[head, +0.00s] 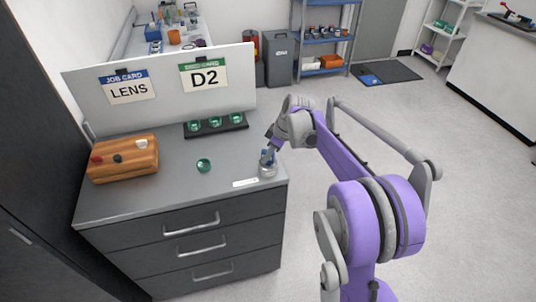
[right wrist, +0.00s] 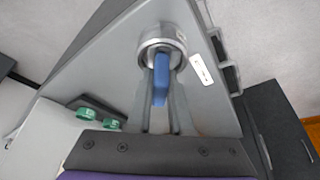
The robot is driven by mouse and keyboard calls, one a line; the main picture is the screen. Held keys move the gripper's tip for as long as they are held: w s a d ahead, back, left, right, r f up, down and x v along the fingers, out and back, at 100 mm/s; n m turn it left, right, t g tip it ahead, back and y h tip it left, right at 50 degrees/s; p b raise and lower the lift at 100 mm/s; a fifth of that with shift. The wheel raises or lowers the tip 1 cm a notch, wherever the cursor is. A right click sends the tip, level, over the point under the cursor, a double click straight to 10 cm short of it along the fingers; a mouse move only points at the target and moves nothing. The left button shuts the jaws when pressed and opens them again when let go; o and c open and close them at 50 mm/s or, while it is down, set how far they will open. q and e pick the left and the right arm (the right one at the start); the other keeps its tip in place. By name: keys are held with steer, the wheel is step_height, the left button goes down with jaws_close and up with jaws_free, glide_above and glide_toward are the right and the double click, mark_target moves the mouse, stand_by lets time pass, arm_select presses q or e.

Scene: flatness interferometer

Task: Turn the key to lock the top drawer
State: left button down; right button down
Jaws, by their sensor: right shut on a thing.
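A blue key (right wrist: 161,78) stands in a round silver lock (right wrist: 160,42) on the grey cabinet top. In the head view the lock (head: 267,171) sits near the front right corner, above the top drawer (head: 242,212). That drawer looks closed, and its bar handle (head: 192,226) faces the front. My right gripper (head: 268,154) reaches down to the lock from the right. In the right wrist view my right gripper (right wrist: 160,98) has its two fingers on either side of the key, shut on it. The key's lower end is hidden in the lock. My left gripper is in neither view.
A white label (head: 245,182) lies beside the lock. A green glass piece (head: 204,165), an orange-brown box (head: 124,158) and a black rack (head: 216,125) with green pieces stand on the cabinet top. A white board (head: 160,92) with cards stands behind. Floor at right is clear.

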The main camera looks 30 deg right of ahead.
steer(key=shift+r+n, duration=0.1)
steer(key=shift+n, duration=0.6)
steer(key=shift+n+g+y+p, duration=0.3)
steer(key=shift+n+g+y, duration=0.1)
steer(key=shift+n, duration=0.6)
steer(key=shift+n, duration=0.5)
steer(key=shift+n+g+y+p, duration=0.3)
steer(key=shift+n+g, duration=0.3)
steer(key=shift+n, duration=0.6)
steer(key=c, duration=0.7)
jaws_free()
steer(key=shift+c, duration=0.2)
